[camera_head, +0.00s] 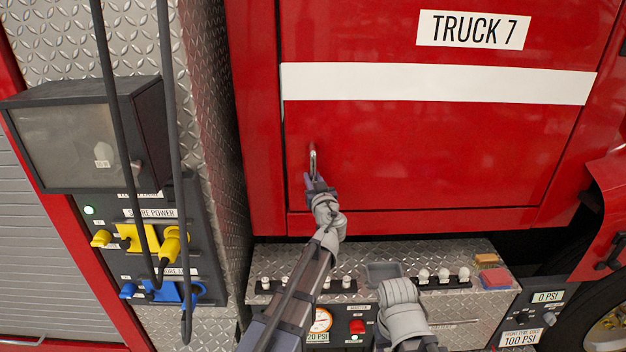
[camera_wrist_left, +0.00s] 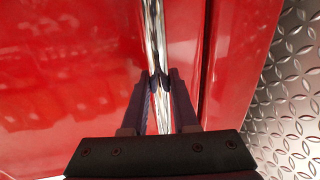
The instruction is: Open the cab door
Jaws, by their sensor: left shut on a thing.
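The red cab door (camera_head: 430,145) carries a white stripe and a "TRUCK 7" sign (camera_head: 473,30). It looks flush with its frame. Its chrome upright handle (camera_head: 312,158) is near the door's lower left edge. My left gripper (camera_head: 314,180) is shut on the lower part of the handle. In the left wrist view the handle (camera_wrist_left: 155,40) runs down between the fingers of the left gripper (camera_wrist_left: 160,85). My right arm shows low in the head view, but its gripper cannot be made out.
A diamond-plate ledge (camera_head: 350,254) with knobs and gauges juts out below the door. At left stand a dark lamp box (camera_head: 85,135), hanging black cables and yellow and blue plugs (camera_head: 172,245). A wheel arch is at right. The space before the door is clear.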

